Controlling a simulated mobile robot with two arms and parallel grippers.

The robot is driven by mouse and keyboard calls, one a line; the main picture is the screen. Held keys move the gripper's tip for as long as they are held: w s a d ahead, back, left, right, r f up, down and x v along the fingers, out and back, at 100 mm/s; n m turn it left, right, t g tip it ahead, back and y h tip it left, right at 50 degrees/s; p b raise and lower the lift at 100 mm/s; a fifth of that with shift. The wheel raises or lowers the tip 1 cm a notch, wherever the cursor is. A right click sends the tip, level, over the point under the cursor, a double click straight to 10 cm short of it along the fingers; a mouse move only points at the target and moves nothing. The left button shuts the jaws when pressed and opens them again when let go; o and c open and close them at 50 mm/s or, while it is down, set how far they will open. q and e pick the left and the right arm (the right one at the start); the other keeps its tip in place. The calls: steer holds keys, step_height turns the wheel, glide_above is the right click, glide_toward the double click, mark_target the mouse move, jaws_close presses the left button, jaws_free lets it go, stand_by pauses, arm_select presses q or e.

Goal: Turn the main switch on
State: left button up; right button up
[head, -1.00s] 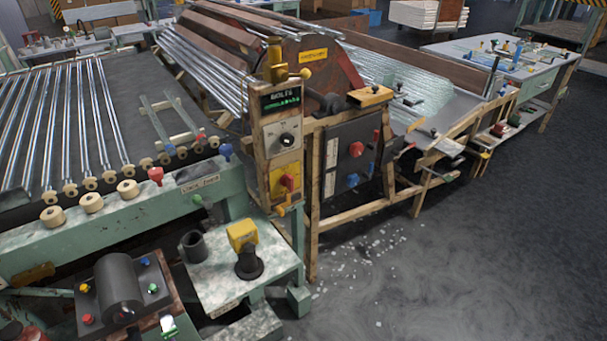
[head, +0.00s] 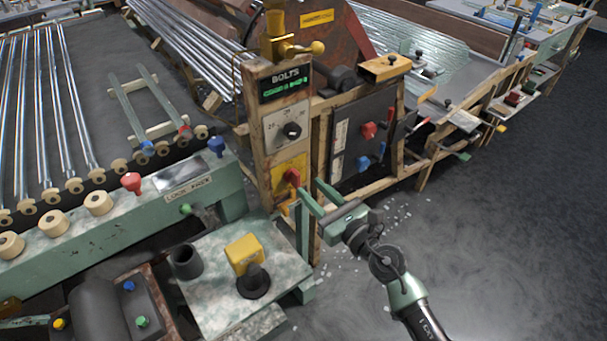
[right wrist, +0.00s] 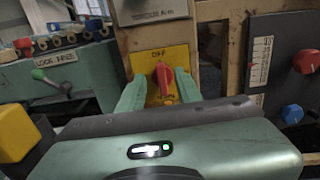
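The red switch handle (head: 291,177) sits on a yellow plate (head: 281,168) low on the wooden control post. In the right wrist view the red handle (right wrist: 164,78) stands roughly upright, under the word OFF on the yellow plate (right wrist: 178,54). My right gripper (head: 308,186) is open, just in front of and to the right of the handle in the head view. In the right wrist view its two green fingers (right wrist: 160,75) lie on either side of the handle, apart from each other. Contact cannot be told. My left gripper is not in view.
Above the switch are a black dial (head: 292,130) and a BOLTS display (head: 286,82). A dark panel (head: 350,143) with red and blue knobs stands to the right.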

mark_target(299, 178)
steer(key=x, duration=0.4)
steer(key=shift+w+f, duration=0.1)
steer(key=shift+w, duration=0.1)
steer(key=shift+w+a, duration=0.4)
steer(key=shift+w, duration=0.05)
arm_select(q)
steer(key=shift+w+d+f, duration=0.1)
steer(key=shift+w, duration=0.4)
arm_select(e)
jaws_close()
